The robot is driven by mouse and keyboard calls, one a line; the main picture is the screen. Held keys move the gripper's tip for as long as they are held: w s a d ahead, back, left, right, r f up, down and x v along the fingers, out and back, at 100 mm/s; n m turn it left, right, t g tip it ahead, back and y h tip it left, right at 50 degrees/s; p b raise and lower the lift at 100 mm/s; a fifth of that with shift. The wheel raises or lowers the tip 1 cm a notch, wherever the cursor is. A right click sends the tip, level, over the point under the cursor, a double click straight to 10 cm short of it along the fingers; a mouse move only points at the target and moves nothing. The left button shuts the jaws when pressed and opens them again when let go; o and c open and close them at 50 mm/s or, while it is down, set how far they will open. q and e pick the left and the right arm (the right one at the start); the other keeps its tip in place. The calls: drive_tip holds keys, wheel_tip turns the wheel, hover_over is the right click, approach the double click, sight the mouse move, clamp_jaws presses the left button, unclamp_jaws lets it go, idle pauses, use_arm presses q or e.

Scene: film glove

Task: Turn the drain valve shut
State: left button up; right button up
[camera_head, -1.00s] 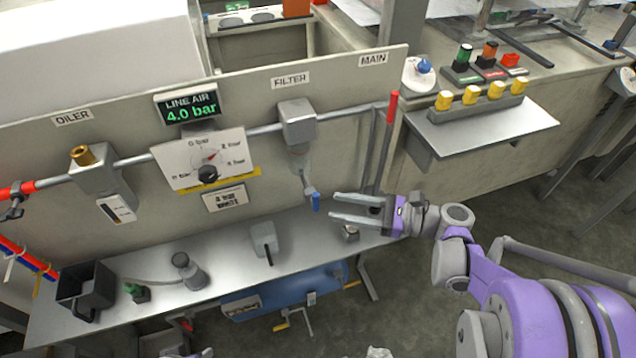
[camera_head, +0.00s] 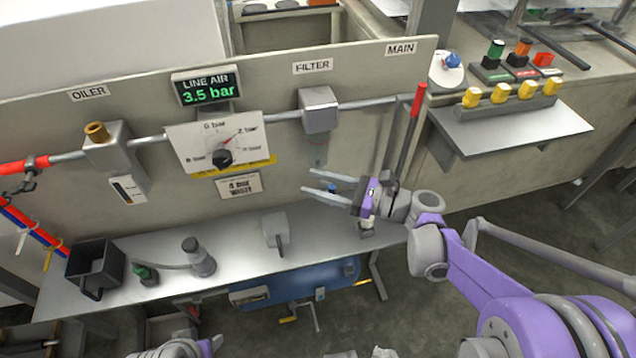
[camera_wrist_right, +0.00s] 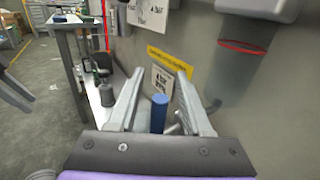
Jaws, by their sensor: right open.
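The drain valve hangs below the clear bowl of the filter (camera_head: 320,110), and its blue handle (camera_head: 331,187) shows between my right gripper's fingers in the head view. My right gripper (camera_head: 308,181) reaches in from the right and is open. In the right wrist view the blue handle (camera_wrist_right: 159,112) stands upright between the two open fingers (camera_wrist_right: 155,85), with gaps on both sides. A grey stem runs beside it, and the valve's lower part is hidden by the gripper. A bit of my left arm shows at the bottom edge; its fingers cannot be made out.
The green display (camera_head: 209,90) reads 3.5 bar. A regulator panel (camera_head: 217,143) and a red-handled lever (camera_head: 417,100) flank the filter.

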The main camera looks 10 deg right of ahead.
clamp_jaws()
drive_tip(key=shift+a, duration=0.1)
idle(0.4)
wheel_tip(320, 180, down, 8)
drive_tip(key=a+n+g+h+p, duration=0.2)
drive_tip(key=n+h+p, duration=0.4)
drive_tip(key=h, duration=0.9)
drive_tip(key=shift+a+n+g+p, duration=0.4)
drive_tip(key=shift+p, duration=0.55)
